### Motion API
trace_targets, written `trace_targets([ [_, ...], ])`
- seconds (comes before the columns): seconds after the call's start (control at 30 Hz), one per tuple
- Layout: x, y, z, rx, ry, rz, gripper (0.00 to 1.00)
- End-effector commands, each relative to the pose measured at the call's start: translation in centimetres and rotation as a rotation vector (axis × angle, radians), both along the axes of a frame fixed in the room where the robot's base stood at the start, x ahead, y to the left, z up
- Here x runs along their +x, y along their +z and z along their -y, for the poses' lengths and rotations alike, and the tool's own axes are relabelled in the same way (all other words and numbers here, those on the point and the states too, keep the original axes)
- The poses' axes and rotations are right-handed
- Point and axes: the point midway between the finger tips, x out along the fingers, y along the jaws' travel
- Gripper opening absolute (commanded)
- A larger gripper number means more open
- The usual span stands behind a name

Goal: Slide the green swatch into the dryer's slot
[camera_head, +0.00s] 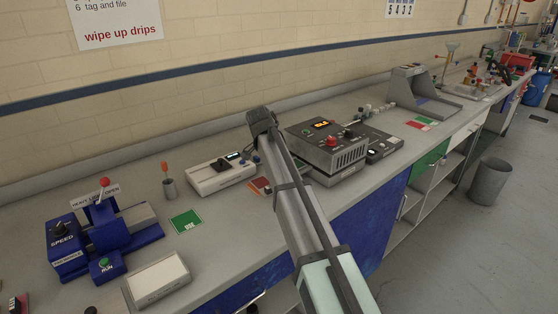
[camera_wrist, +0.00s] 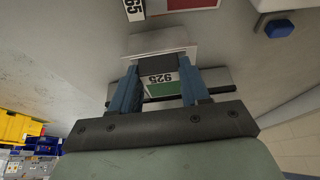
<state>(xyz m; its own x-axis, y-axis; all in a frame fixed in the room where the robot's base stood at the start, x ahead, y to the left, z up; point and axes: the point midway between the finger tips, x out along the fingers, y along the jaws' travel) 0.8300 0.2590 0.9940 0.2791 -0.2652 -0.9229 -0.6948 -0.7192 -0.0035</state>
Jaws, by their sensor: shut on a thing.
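In the wrist view my gripper (camera_wrist: 160,76) has its two blue fingers closed on a small piece with a white label reading 925 and green showing beside it, the green swatch (camera_wrist: 161,79). A pale plate and dark block lie just beyond the fingertips. A dark grey machine (camera_head: 337,158) with an orange lit display and red knob, which looks like the dryer, stands just right of my arm. I cannot make out its slot.
A green card reading USE (camera_head: 186,221) lies on the bench. A white device (camera_head: 220,176) with a blue knob and a reddish card (camera_head: 260,187) are left of my arm. A blue machine (camera_head: 105,238) stands at the left. Bare bench lies between them.

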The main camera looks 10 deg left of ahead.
Motion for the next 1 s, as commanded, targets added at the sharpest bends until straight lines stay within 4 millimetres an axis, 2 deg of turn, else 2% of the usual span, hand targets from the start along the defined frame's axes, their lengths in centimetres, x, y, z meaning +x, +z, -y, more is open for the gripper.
trace_targets([
  [0.57,0.13,-0.38,0.12,0.0,0.0,0.0,0.16],
  [1.0,1.02,-0.4,1.0,-0.001,0.0,-0.001,0.16],
])
